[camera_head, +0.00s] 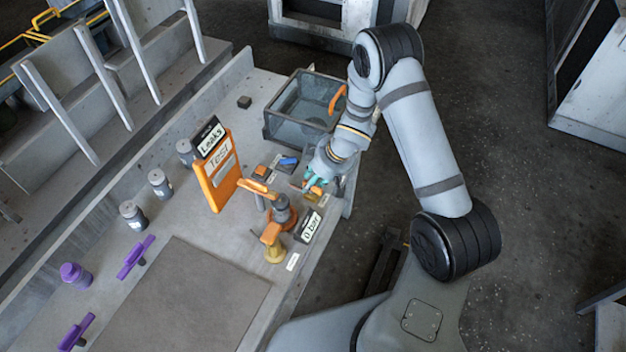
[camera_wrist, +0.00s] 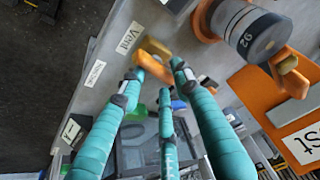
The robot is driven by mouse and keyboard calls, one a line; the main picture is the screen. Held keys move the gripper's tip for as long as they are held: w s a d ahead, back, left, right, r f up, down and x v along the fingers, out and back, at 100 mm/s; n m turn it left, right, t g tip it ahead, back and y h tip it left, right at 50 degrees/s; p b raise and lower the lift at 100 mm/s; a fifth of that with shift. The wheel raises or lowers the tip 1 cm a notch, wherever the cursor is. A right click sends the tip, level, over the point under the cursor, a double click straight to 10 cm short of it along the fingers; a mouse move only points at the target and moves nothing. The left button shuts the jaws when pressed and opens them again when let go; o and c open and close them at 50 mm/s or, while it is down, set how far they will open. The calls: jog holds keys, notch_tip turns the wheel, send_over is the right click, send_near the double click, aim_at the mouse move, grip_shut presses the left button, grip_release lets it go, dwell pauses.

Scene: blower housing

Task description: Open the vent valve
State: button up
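The vent valve has an orange handle on a yellow body (camera_wrist: 152,48), beside a "Vent" label (camera_wrist: 129,38) in the wrist view. In the head view its orange top (camera_head: 316,189) shows at the bench's right edge, partly hidden by my gripper (camera_head: 319,178). My gripper (camera_wrist: 158,78) has three teal fingers, pointing at the valve. The fingers are spread, with the orange handle (camera_wrist: 155,68) lying at and between their tips. I cannot tell whether they touch it.
A gauge (camera_head: 283,214) with a "0 bar" label (camera_head: 308,226) stands close by, with another orange-handled valve (camera_head: 271,237). An orange "Test" board (camera_head: 221,176) stands behind. A clear bin (camera_head: 302,104) is at the bench's far end. Bottles and purple handles (camera_head: 135,257) line the left.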

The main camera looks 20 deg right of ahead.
dwell(0.3)
jog(key=v, duration=1.2)
dwell(0.4)
jog(key=x, duration=1.2)
dwell(0.3)
